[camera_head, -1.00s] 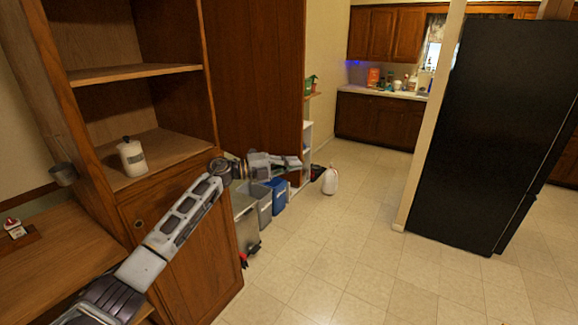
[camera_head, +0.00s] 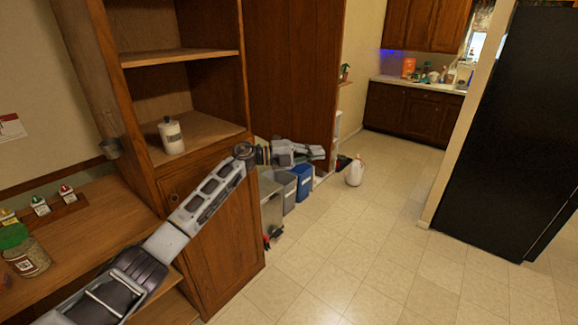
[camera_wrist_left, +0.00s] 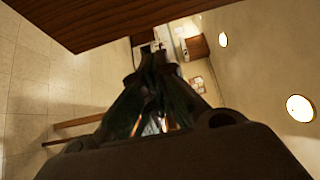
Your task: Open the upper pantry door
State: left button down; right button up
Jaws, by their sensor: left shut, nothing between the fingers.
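A tall dark-wood panel (camera_head: 285,70) stands right of the open shelf unit in the head view, and looks like the upper pantry door. I cannot tell for sure how far it is swung. My left arm reaches across in front of the shelf unit, and my left gripper (camera_head: 316,152) is by the panel's lower right part, above the bins. In the left wrist view the gripper (camera_wrist_left: 155,62) is shut and empty, pointing away from the camera. A dark-wood panel (camera_wrist_left: 110,18) crosses the top of that view, close to the fingers; contact cannot be made out. My right gripper is not in view.
Grey and blue bins (camera_head: 301,182) stand below the gripper, with a white jug (camera_head: 355,172) on the floor. A black fridge (camera_head: 505,130) stands right. The tiled floor (camera_head: 370,250) between is clear.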

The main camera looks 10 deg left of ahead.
pick_arm(q)
jog(key=s+a+b, duration=0.2)
jog(key=s+a, duration=0.4)
jog(key=s, duration=0.2)
jog(key=shift+s+a, duration=0.2)
jog(key=shift+s, duration=0.1)
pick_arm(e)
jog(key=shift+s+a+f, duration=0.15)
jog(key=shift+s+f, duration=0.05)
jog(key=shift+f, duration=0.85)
pick_arm(q)
jog(key=shift+f, duration=0.1)
